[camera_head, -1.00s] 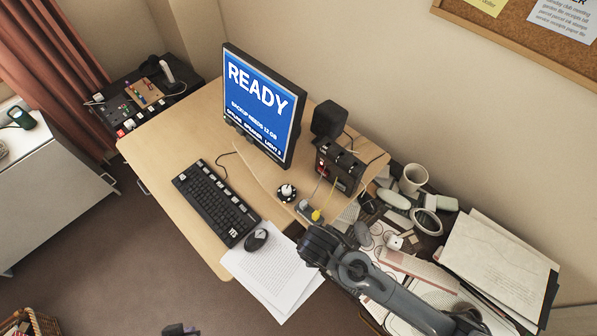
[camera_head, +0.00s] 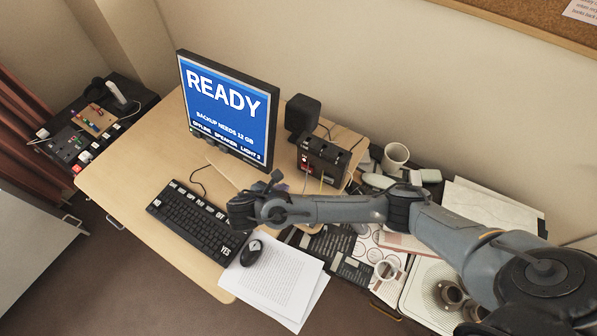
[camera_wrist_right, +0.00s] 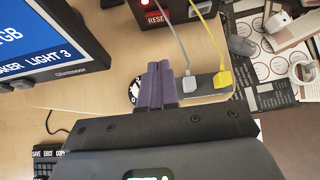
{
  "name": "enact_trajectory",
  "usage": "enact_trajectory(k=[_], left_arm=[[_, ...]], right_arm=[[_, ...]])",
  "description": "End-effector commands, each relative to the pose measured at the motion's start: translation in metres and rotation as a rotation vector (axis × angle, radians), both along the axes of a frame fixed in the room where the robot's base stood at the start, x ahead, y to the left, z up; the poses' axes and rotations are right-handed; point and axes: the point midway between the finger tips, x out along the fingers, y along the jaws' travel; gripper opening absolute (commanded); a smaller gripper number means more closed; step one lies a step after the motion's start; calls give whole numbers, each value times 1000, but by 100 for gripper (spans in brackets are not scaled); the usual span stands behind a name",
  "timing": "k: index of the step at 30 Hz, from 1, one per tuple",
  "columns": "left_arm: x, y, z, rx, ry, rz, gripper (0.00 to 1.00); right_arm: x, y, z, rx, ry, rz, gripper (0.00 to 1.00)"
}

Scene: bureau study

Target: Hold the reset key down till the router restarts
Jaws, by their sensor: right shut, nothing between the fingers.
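The router appears to be the black box (camera_head: 325,160) beside the monitor, with a red part on its front. In the right wrist view its red RESET label (camera_wrist_right: 156,17) shows at the top edge, with a red spot at the frame edge; the key itself is largely cut off. My right gripper (camera_head: 275,178) is over the desk in front of the box. In the right wrist view its purple fingers (camera_wrist_right: 163,68) are together and empty, pointing towards the box and apart from the label. My left gripper is not in view.
The monitor (camera_head: 228,112) reads READY. A grey cable plug (camera_wrist_right: 188,84) and a yellow one (camera_wrist_right: 223,78) sit in a strip before the box. A black speaker (camera_head: 302,115) stands behind. Keyboard (camera_head: 202,222), mouse (camera_head: 251,252) and papers lie in front; a mug (camera_head: 396,156) and clutter are right.

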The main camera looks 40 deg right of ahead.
Motion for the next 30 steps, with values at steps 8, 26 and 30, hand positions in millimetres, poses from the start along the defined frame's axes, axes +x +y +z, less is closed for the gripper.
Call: enact_trajectory(k=[8,26,30], left_arm=[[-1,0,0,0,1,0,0],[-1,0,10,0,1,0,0],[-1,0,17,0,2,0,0]], right_arm=[[0,-1,-1,2,-1,-1,0],[21,-63,-58,1,1,-4,0],[27,-81,-65,1,-1,-4,0]])
